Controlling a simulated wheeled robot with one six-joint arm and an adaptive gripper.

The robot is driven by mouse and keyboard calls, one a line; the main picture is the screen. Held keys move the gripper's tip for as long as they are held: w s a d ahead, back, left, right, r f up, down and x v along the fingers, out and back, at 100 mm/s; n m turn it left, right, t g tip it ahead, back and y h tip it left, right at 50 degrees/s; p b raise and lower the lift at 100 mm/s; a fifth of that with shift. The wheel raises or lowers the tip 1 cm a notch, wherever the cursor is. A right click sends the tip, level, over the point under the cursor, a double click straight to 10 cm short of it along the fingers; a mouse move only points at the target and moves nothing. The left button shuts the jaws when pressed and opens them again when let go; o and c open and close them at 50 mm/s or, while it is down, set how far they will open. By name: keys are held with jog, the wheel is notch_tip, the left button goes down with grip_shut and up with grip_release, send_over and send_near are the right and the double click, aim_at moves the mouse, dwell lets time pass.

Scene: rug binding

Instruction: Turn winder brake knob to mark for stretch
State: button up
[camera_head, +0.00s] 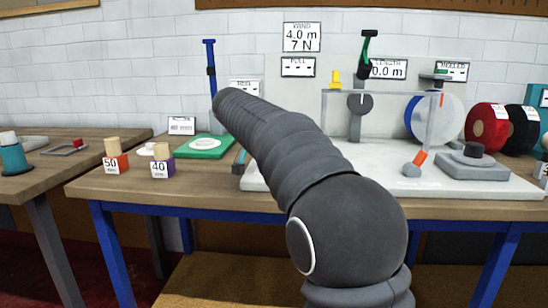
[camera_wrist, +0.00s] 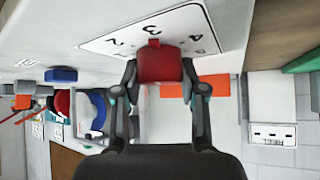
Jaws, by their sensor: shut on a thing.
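The red brake knob (camera_wrist: 158,66) sits between the two fingers of my gripper (camera_wrist: 160,75) in the wrist view. The fingers are closed on its sides. Behind it is a white dial plate (camera_wrist: 110,40) with black numbers, of which 2, 3 and 4 can be read. A small red tab on the knob points between the numbers, close to the 3. In the head view my arm reaches over the bench and hides the knob, dial and gripper. The winder's pale disc (camera_head: 449,118) with a blue disc behind it stands at the right.
A clear frame (camera_head: 377,91) stands on the white base plate (camera_head: 275,178). Red and black rolls (camera_head: 487,126) stand right. Orange and purple weight blocks (camera_head: 163,168) and a green plate (camera_head: 205,147) lie left.

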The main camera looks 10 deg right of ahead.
dwell(0.3)
jog(key=shift+f, duration=0.1)
jog(key=o, duration=1.1)
jog(key=shift+a, duration=0.1)
jog(key=shift+o, duration=0.2)
jog(key=v, duration=1.2)
jog(key=shift+w+a, duration=0.1)
jog(key=shift+w, duration=0.05)
